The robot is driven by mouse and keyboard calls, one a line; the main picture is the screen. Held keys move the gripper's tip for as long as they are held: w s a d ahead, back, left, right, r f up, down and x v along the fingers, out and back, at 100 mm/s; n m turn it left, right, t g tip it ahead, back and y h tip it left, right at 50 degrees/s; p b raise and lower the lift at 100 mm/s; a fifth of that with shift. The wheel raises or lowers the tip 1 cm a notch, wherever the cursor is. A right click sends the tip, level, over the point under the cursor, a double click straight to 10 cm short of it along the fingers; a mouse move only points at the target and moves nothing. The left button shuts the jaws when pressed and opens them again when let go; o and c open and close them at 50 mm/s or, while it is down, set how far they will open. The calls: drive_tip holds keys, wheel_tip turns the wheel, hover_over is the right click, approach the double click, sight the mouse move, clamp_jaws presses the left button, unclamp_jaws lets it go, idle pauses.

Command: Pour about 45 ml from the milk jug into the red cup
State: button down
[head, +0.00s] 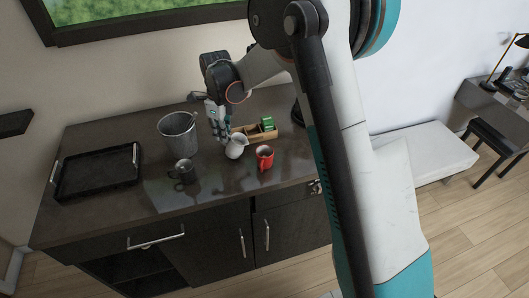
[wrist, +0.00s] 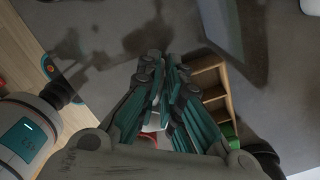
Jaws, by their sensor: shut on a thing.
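The white milk jug (head: 236,148) is at my gripper (head: 222,134) over the middle of the dark counter. My gripper is shut on it, at its left side in the head view. I cannot tell whether the jug is tilted or clear of the counter. In the wrist view the fingers of my gripper (wrist: 165,62) hide most of the jug, and only a small white patch (wrist: 152,122) shows between them. The red cup (head: 264,158) stands upright on the counter, just right of the jug. Its contents are not clear.
A wooden box (head: 240,133) with green packets (head: 267,123) stands behind the cup. A grey mug (head: 185,171) and a metal bucket (head: 178,134) stand left of the jug. A black tray (head: 97,173) lies at far left. The counter's front strip is clear.

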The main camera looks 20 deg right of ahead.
drive_tip(key=s+d+r+t+y+p, duration=0.1)
drive_tip(key=s+d+r+t+y, duration=0.2)
drive_tip(key=d+y, duration=0.1)
drive_tip(key=shift+d+r, duration=0.15)
drive_tip(key=shift+r, duration=0.2)
drive_tip(key=shift+s+d+r+t+y, duration=0.3)
drive_tip(key=shift+r+y, duration=0.1)
drive_tip(key=shift+y, duration=0.2)
idle(0.6)
drive_tip(key=shift+s+d+r+t+y, duration=0.3)
drive_tip(key=shift+d+r+t+y, duration=0.1)
drive_tip(key=shift+d+t+y, duration=0.15)
idle(0.6)
drive_tip(key=shift+s+d+r+t+y+b, duration=0.45)
drive_tip(key=shift+d+y+b, duration=0.15)
drive_tip(key=shift+y, duration=0.25)
idle(0.9)
drive_tip(key=shift+s+d+r+t+y+b, duration=0.1)
drive_tip(key=shift+s+d+t+y+b, duration=0.15)
drive_tip(key=shift+s+d+y+b, duration=0.3)
drive_tip(key=shift+s+d+r+t+y+b, duration=0.15)
drive_tip(key=shift+s+d+t+b, duration=0.2)
drive_tip(key=shift+b, duration=0.4)
